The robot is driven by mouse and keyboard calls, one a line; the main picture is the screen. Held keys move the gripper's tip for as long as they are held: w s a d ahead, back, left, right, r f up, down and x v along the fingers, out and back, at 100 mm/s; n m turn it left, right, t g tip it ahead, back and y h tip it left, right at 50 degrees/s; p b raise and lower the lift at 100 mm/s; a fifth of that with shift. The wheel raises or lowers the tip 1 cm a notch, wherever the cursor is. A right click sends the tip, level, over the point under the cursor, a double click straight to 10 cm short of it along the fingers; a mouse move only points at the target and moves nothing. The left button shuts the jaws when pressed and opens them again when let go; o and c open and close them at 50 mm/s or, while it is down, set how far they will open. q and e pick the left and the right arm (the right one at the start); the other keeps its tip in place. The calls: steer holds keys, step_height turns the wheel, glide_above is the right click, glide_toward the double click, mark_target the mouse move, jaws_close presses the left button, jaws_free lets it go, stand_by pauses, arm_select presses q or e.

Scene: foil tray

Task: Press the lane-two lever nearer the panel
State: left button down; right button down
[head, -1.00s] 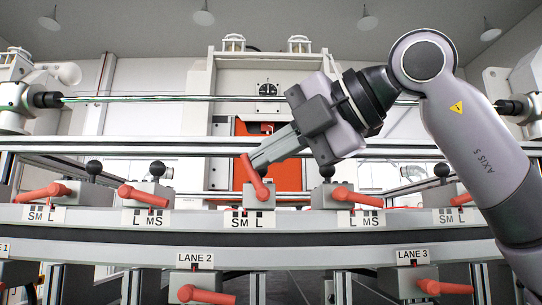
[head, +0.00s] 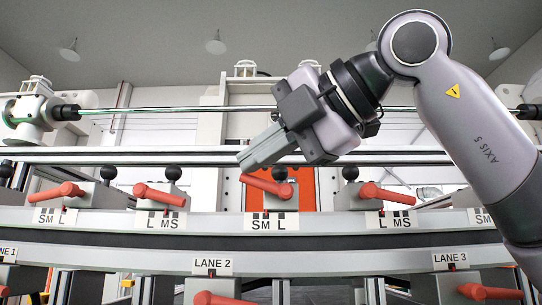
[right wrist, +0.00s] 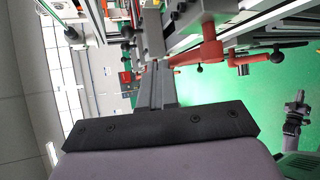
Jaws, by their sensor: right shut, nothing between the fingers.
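The LANE 2 label (head: 212,266) hangs on the rail's front, with two red levers above it. The right-hand one, above the "SM L" plate, is the red lever (head: 266,186) in front of the orange panel (head: 310,192). It lies nearly flat, its free end pointing left and slightly up. The left-hand red lever (head: 157,195) is above the "L MS" plate. My right gripper (head: 243,161) is shut and empty, its tips just above the right-hand lever's free end in the picture; contact cannot be told. The right wrist view shows its fingers (right wrist: 156,85) beside a red lever (right wrist: 203,55). My left gripper is not in view.
Neighbouring red levers stand at left (head: 57,192) and right (head: 388,194) on the same rail. Lower red levers sit under the lane labels, one below LANE 2 (head: 218,298).

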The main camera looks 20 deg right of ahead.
steer(key=shift+w+a+f+h, duration=0.2)
steer(key=shift+a+f+h, duration=0.2)
steer(key=shift+a+f, duration=0.3)
steer(key=shift+d+f, duration=0.15)
steer(key=shift+d, duration=0.05)
steer(key=shift+s+d+f, duration=0.1)
steer(key=shift+s+d, duration=0.15)
steer(key=shift+d, duration=0.4)
